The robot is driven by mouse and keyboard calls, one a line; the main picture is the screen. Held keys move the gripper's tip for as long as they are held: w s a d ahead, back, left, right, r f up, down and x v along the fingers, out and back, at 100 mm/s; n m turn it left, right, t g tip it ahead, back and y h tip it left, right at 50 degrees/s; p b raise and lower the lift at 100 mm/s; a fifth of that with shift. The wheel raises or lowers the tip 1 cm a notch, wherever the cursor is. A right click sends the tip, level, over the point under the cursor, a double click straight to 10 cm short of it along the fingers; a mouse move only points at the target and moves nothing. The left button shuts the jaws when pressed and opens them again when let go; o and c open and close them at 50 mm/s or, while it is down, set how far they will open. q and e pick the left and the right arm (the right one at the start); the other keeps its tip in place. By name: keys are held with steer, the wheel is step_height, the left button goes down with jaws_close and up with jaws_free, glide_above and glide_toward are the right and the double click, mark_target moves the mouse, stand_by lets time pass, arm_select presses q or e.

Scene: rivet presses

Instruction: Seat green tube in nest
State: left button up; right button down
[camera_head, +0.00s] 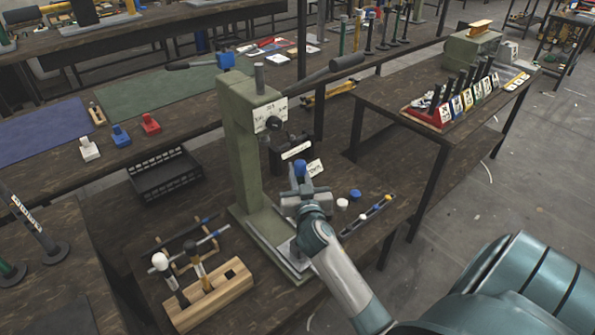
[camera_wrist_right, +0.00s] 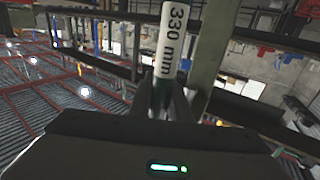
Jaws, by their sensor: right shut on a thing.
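In the right wrist view, a tube with a white "330 mm" label (camera_wrist_right: 172,40) rises between the fingers of my right gripper (camera_wrist_right: 165,103). Its lower part looks dark green, and its lower end is hidden by the gripper body. In the head view, my right gripper (camera_head: 303,197) is at the green press (camera_head: 243,150), above the base plate and in front of the column. The tube is hard to make out there. The nest cannot be made out; my arm covers part of the press base. My left gripper is not in view.
A wooden block with hammers (camera_head: 212,297) stands left of the press base. A black crate (camera_head: 165,175) lies behind it. Blue and white caps and a level (camera_head: 368,216) lie to the right. A rack of labelled cards (camera_head: 460,102) stands on the right bench.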

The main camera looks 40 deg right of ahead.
steer(key=shift+s+d+f+b, duration=0.1)
steer(key=shift+s+f+b, duration=0.1)
steer(key=shift+f+b, duration=0.3)
